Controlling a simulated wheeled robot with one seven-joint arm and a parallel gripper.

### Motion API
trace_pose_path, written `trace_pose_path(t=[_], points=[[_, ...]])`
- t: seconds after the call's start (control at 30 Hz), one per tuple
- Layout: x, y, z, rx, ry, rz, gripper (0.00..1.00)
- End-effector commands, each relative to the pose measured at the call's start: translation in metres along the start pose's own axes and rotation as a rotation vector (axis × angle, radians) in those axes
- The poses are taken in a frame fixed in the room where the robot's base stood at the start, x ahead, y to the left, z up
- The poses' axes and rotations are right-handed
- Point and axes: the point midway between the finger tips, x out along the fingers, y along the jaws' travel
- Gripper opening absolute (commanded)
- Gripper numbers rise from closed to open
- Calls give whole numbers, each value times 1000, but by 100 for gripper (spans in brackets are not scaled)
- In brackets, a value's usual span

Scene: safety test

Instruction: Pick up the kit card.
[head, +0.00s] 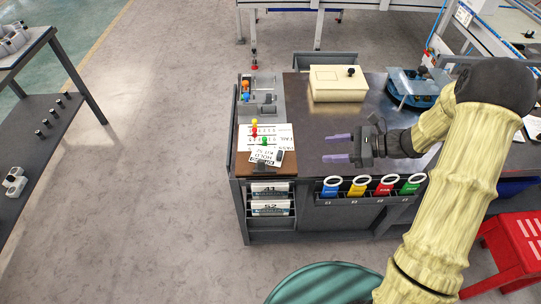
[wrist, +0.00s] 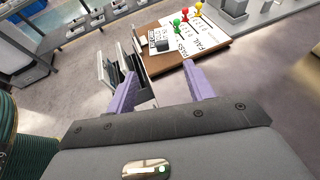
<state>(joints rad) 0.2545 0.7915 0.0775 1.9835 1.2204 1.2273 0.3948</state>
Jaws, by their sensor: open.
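A small white card with dark print that looks like "HOLD" and "KIT" (head: 264,157) lies on the brown board (head: 285,168) at the table's front left corner. It appears to be the kit card; it also shows in the wrist view (wrist: 156,34), with a dark clip-like piece beside it. My gripper (head: 336,149) is open and empty, to the right of the board, its two purple fingers pointing left. In the wrist view the fingers (wrist: 158,72) are apart, with the card beyond them. Its exact height over the table is unclear.
A PASS/FAIL sheet (head: 280,136) with red, yellow and green pins lies behind the card. Labelled slots (head: 270,198) sit below the board. Coloured bins (head: 358,188) hang on the table front. A cream box (head: 337,90) stands at the back. Bare tabletop (head: 312,120) surrounds my gripper.

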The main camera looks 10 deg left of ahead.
Motion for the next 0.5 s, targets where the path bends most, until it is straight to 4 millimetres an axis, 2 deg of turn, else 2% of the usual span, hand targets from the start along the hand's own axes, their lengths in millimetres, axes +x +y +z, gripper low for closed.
trace_pose_path(t=[0.1,0.5], points=[[23,1,-1,1,0,6,53],[92,1,-2,1,1,6,53]])
